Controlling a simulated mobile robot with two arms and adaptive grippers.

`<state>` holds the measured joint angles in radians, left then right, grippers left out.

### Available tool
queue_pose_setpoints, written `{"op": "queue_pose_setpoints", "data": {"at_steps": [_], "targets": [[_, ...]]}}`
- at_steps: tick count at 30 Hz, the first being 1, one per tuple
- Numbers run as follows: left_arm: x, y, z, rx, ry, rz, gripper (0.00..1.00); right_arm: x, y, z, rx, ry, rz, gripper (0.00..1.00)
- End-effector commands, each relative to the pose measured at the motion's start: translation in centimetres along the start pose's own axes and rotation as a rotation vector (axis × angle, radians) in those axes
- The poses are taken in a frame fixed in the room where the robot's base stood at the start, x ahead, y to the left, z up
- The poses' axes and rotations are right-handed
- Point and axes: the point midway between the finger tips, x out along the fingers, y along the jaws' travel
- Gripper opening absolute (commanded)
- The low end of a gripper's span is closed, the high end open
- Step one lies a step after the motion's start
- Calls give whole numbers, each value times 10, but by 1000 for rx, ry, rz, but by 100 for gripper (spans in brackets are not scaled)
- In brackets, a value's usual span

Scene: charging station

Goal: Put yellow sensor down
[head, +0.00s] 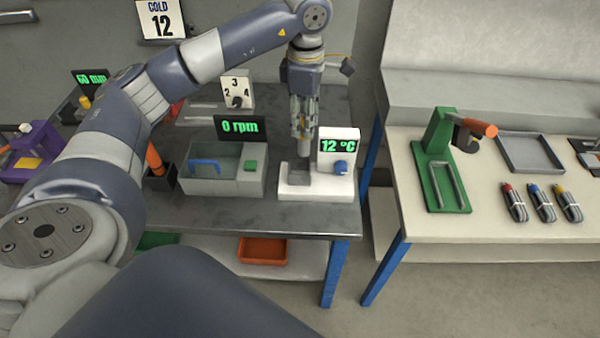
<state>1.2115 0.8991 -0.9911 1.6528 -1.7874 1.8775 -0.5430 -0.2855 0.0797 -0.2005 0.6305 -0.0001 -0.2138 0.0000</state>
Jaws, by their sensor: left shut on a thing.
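My left gripper (303,128) points straight down over the white unit (310,190) with the "12 °C" display (340,145). It is shut on a grey, roughly cylindrical thing (305,150), partly hidden by the fingers. The lower end of that thing is just above or at the unit's grey square block (299,178); I cannot tell if they touch. No yellow shows on the held thing. My right gripper is out of view.
A grey basin unit (222,185) with a "0 rpm" display (240,127) stands left of the white unit. A numbered dial panel (237,92) is behind. A green stand (440,165) and a grey tray (530,153) are on the right table. A gap separates the tables.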

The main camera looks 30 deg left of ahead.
Motion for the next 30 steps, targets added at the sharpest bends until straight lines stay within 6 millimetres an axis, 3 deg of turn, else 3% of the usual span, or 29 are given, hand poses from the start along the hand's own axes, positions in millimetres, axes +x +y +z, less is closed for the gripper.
{"op": "queue_pose_setpoints", "data": {"at_steps": [5,13,27,30], "targets": [[3,7,-11,-160,7,-14,5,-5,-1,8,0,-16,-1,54],[48,6,-12,-180,9,-16,5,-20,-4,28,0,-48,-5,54],[99,6,-12,-177,8,-14,5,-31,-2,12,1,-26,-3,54],[101,7,-11,-176,7,-11,5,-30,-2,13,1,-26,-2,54]]}}
